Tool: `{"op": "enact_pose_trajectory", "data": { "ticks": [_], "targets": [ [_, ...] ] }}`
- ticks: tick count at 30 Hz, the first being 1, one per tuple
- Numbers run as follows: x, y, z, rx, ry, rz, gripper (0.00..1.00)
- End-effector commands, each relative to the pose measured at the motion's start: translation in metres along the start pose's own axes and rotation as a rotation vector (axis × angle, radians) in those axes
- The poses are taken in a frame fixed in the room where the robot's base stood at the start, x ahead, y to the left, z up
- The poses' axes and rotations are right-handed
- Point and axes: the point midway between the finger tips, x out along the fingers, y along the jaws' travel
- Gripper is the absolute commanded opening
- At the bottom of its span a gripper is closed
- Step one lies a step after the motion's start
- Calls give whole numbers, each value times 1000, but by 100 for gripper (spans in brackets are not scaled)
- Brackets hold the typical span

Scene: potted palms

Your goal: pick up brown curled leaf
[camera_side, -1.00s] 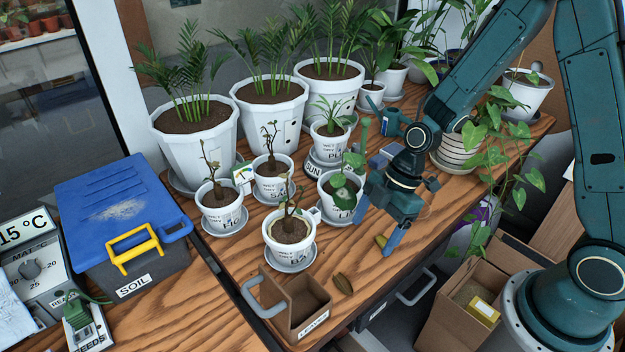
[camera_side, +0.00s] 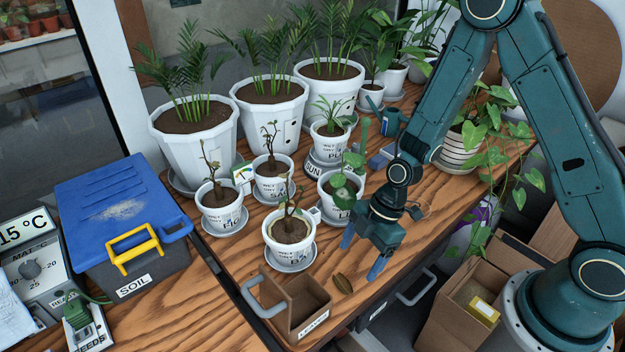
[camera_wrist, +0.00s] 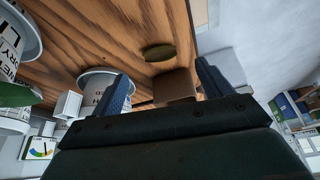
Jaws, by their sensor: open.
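A brown curled leaf (camera_side: 342,284) lies on the wooden table, just right of the small open box labelled like "LEAVES" (camera_side: 318,322). My gripper (camera_side: 362,256) is open and empty, pointing down above the table behind and right of this leaf, with its fingers apart. In the wrist view, one olive-brown leaf (camera_wrist: 159,52) lies on the wood beyond the open fingers (camera_wrist: 162,72), roughly midway across their gap. A second, yellowish leaf from the earlier side view is not visible now in the side view.
A potted plant (camera_side: 289,238) on a saucer stands left of my gripper, and another pot (camera_side: 341,193) stands behind it. The table's front edge is close on the right, with a drawer handle (camera_side: 417,288) below. Bare wood surrounds the leaf.

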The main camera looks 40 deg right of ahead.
Motion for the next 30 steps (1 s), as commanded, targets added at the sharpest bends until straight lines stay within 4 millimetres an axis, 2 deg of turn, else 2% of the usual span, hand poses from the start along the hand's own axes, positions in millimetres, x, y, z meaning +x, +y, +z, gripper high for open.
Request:
{"op": "enact_pose_trajectory", "data": {
  "ticks": [6, 19, 30],
  "targets": [
    [14, -1, 0, -1, -1, -2, 78],
    [22, 0, -1, 0, 0, -1, 78],
    [56, 1, -3, 0, -1, -2, 78]
  ]
}}
